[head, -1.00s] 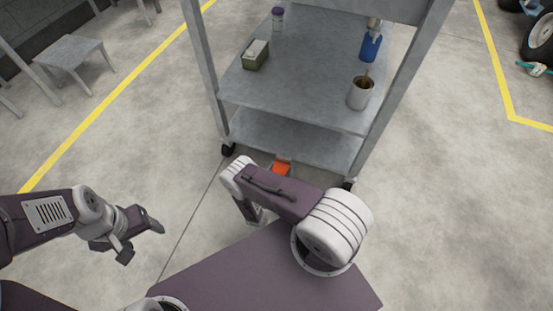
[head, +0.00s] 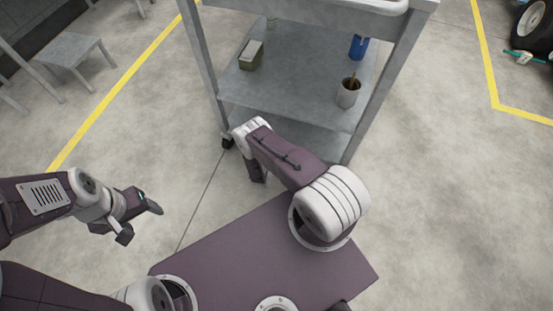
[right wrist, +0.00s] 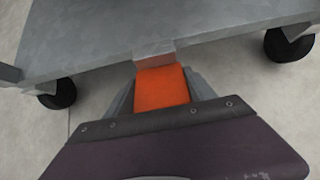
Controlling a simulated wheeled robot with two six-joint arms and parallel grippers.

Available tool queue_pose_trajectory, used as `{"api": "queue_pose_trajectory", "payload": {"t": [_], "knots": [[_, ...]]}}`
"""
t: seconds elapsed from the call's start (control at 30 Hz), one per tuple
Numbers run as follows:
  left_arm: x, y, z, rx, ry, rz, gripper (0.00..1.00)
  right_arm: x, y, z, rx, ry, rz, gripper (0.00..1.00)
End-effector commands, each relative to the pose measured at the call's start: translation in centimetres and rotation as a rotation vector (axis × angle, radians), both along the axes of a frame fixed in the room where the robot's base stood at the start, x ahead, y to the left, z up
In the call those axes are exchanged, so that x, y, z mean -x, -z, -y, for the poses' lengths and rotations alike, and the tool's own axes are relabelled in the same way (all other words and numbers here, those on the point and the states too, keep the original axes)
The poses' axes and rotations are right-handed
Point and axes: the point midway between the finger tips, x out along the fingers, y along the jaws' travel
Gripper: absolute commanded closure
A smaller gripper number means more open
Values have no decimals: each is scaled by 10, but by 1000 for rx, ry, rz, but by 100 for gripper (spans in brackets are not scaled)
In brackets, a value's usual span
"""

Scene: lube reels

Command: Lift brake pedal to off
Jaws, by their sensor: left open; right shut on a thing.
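The orange brake pedal (right wrist: 163,88) shows in the right wrist view under the edge of the grey cart's lower shelf (right wrist: 100,45). A pale metal piece joins it at the shelf edge. My right gripper (right wrist: 162,84) is shut on the pedal, with a grey finger on each side of it. In the head view my right arm hides the pedal and the right gripper. My left gripper (head: 140,222) is open and empty over bare floor, well to the left of the cart (head: 290,100).
Cart wheels show at left (right wrist: 57,93) and right (right wrist: 290,45) in the right wrist view. A stool (head: 75,58) stands far left.

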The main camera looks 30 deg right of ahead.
Motion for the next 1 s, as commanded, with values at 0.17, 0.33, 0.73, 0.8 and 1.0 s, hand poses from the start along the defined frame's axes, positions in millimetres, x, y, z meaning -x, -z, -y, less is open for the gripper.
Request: {"api": "queue_pose_trajectory", "payload": {"t": [0.17,0.33,0.73,0.8,1.0], "knots": [[0,0,0,0,0,0,33,1,1,-1,-5,0,-4,100],[0,0,0,0,0,0,33,1,1,-1,-5,0,-4,100],[0,-3,0,0,0,0,33,1,-2,-1,-2,-1,-2,15],[0,-11,0,0,0,0,33,4,-11,-6,-3,-2,-3,15],[0,-44,0,0,0,0,33,25,-46,-30,-1,-6,-5,15]]}}
